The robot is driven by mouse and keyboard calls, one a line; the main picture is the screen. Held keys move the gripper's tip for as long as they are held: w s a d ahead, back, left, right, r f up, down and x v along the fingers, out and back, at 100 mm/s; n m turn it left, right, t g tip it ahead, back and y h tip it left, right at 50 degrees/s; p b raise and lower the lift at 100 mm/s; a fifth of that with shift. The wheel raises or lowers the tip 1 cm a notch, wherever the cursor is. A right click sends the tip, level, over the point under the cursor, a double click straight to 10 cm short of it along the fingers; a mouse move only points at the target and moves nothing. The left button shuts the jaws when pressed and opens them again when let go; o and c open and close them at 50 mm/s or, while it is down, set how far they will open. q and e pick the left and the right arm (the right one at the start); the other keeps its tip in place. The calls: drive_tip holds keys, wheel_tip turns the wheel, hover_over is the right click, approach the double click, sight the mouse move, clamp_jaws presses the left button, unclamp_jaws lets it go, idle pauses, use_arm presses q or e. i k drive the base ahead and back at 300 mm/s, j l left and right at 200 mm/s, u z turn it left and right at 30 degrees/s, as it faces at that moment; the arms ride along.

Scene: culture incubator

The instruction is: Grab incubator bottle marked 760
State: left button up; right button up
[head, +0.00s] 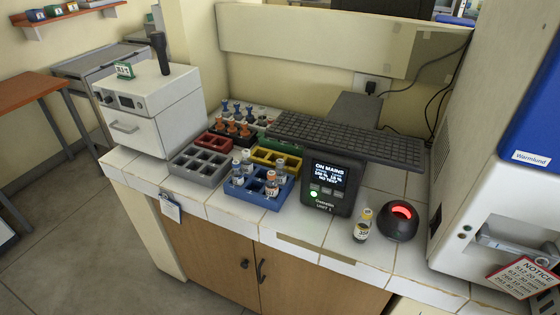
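Several small white-labelled bottles (271,187) stand in a blue rack (258,203) on the tiled counter. The marks on all the bottles are too small to read, so I cannot tell which is 760. A large white and blue machine labelled Warmlund (531,158) stands at the right, with a handle (505,238) and a red-and-white notice (524,270) listing numbers and minutes. Neither of my grippers is in view.
A black device with a lit screen (329,182) and a keyboard (345,139) stand behind the counter's front. A dark round device glowing red (402,219) is beside the lone bottle. Grey (201,166), red and yellow racks and a white box machine (150,110) fill the left.

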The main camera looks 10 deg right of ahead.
sight(247, 162)
drive_tip(key=z, duration=0.3)
drive_tip(key=i+j+z, duration=0.15)
drive_tip(key=j+z, duration=0.15)
drive_tip(key=i+j+z, duration=0.15)
drive_tip(key=j+z, duration=0.45)
drive_tip(key=j, duration=0.15)
drive_tip(key=i+j+z, duration=0.1)
drive_tip(key=j+z, duration=0.2)
drive_tip(key=j, duration=0.15)
